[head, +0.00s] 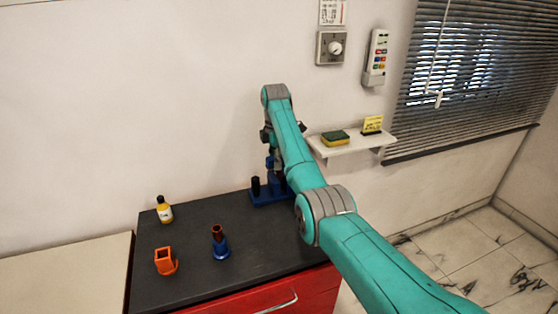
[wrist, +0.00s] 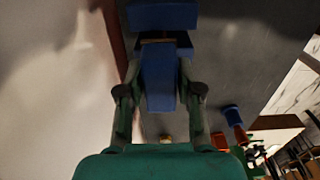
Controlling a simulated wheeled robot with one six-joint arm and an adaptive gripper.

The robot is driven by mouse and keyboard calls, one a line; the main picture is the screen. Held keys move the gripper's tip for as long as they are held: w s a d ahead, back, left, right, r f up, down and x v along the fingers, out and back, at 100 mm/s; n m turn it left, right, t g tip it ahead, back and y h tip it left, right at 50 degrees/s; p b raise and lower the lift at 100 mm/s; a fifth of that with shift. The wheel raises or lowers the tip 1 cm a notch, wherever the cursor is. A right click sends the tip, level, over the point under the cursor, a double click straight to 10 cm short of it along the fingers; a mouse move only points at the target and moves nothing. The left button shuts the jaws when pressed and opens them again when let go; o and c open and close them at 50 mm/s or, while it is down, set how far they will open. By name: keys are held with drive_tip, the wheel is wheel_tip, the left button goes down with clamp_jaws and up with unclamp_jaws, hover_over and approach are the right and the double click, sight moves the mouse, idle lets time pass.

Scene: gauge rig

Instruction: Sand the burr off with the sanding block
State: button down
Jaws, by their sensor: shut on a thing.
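My gripper (wrist: 161,98) is shut on a blue block, likely the sanding block (wrist: 160,82), which sits between its two fingers in the wrist view. Just beyond it is another blue piece (wrist: 162,16), with a thin tan strip between the two; I cannot tell whether they touch. In the head view, my arm reaches to a blue rig (head: 262,199) with a dark upright peg at the back right of the dark worktop. The arm hides much of the rig and the gripper there. The burr cannot be made out.
On the dark worktop (head: 195,276) stand a yellow bottle (head: 165,212), an orange holder (head: 165,262) and a blue stand (head: 221,247) with a brown upright piece. A wall shelf (head: 340,149) right of my arm carries a sponge (head: 335,138) and a yellow sign (head: 372,124).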

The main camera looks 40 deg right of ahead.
drive_tip(key=shift+f, duration=0.2)
drive_tip(key=shift+s+d, duration=0.25)
drive_tip(key=shift+d, duration=0.45)
drive_tip(key=shift+d, duration=0.1)
wheel_tip(320, 180, up, 5)
drive_tip(key=d, duration=0.2)
drive_tip(key=shift+s+d+r, duration=0.15)
drive_tip(key=shift+s+d, duration=0.2)
drive_tip(key=shift+d, duration=0.05)
idle(0.4)
idle(0.3)
